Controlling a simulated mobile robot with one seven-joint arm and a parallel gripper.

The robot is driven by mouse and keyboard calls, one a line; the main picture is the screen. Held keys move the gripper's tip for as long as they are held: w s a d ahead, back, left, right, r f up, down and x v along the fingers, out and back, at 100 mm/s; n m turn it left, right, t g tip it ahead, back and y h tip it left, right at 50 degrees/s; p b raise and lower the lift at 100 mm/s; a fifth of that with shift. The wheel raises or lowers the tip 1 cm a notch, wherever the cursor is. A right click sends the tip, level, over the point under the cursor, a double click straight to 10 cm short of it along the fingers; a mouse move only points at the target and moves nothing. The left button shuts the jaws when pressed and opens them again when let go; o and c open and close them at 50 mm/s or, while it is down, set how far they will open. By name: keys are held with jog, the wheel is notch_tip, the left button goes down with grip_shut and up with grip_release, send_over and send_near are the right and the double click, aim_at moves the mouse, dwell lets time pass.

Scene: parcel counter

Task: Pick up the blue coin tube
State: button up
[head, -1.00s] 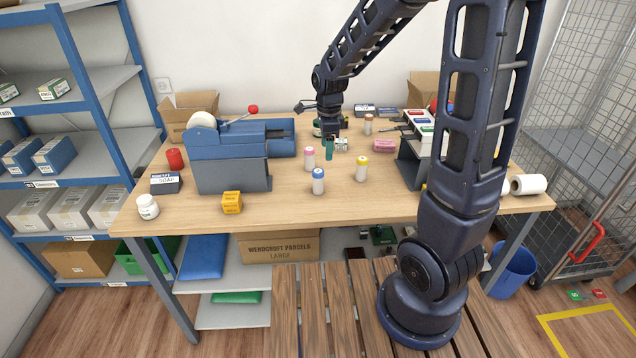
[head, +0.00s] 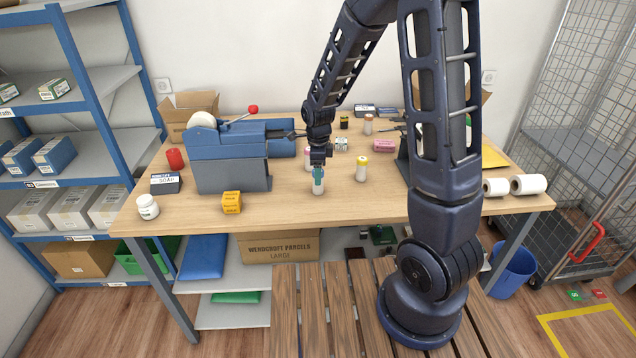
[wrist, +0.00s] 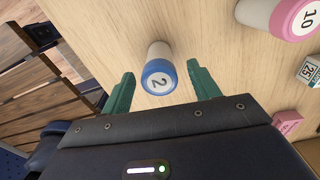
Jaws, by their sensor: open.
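The blue coin tube stands upright on the counter; in the wrist view its blue cap (wrist: 158,77), marked 2, lies between my two green fingertips. My gripper (wrist: 160,90) is open, with one finger on each side of the cap and gaps to both. In the head view my gripper (head: 318,170) is right over the blue coin tube (head: 318,190), hiding its cap; only the pale lower body shows.
A pink-capped tube (wrist: 282,17) marked 10 stands close to the right in the wrist view. A yellow-capped tube (head: 361,170) stands to the right in the head view. A tape dispenser machine (head: 232,155) stands left, and an orange box (head: 232,202) lies front left.

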jog(key=shift+f, duration=1.9)
jog(key=c, duration=1.2)
jog(key=shift+o, duration=0.2)
jog(key=shift+r, duration=0.1)
